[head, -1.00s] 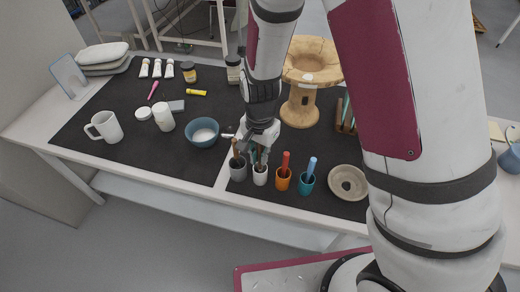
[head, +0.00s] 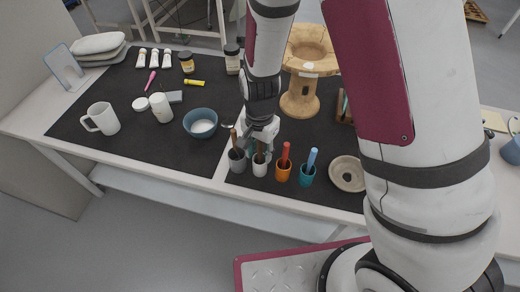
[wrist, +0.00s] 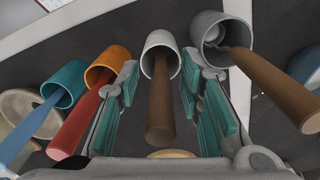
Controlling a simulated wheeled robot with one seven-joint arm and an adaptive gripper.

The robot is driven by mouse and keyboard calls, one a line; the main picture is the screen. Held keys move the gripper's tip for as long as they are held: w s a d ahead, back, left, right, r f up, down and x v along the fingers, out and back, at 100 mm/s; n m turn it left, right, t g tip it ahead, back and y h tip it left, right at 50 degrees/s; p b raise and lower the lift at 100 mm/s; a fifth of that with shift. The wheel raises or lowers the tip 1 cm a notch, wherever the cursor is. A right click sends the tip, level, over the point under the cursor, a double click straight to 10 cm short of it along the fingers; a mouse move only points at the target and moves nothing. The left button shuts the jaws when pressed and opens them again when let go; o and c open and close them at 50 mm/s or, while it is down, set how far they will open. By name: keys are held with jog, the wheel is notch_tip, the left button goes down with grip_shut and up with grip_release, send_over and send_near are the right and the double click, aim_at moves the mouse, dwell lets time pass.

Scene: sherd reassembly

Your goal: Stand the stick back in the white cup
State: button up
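The white cup (head: 260,170) stands upright near the table's front edge, between the grey cup and the orange cup. A brown stick (wrist: 160,105) stands in the white cup, its lower end inside the rim; the cup also shows in the wrist view (wrist: 158,40). My gripper (wrist: 160,64) is open, with one teal-padded finger on each side of this stick and a visible gap to both. In the head view my gripper (head: 256,147) is just behind and above the white cup, and partly hides the stick.
The grey cup (head: 237,166) with a brown stick is close on the left. The orange cup (head: 283,174) with a red stick and the teal cup (head: 307,180) with a blue stick are on the right. A blue bowl (head: 200,124) and a beige dish (head: 347,173) are farther out.

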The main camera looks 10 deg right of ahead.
notch_tip(320, 180, up, 11)
jog(key=shift+r, duration=0.5)
dwell(0.8)
jog(key=shift+d+r, duration=0.1)
jog(key=shift+r, duration=0.2)
jog(key=s+d+r+n+t, duration=0.2)
jog(key=s+d+r+n, duration=0.2)
jog(key=s+d+r, duration=0.2)
jog(key=s+d+r+n+t, duration=0.2)
jog(key=s+d+r+n, duration=0.2)
jog(key=s+d+r, duration=0.3)
jog(key=s+r, duration=0.4)
jog(key=r, duration=0.1)
jog(key=shift+s+d+r, duration=0.15)
jog(key=shift+s+r, duration=0.05)
jog(key=shift+s, duration=0.05)
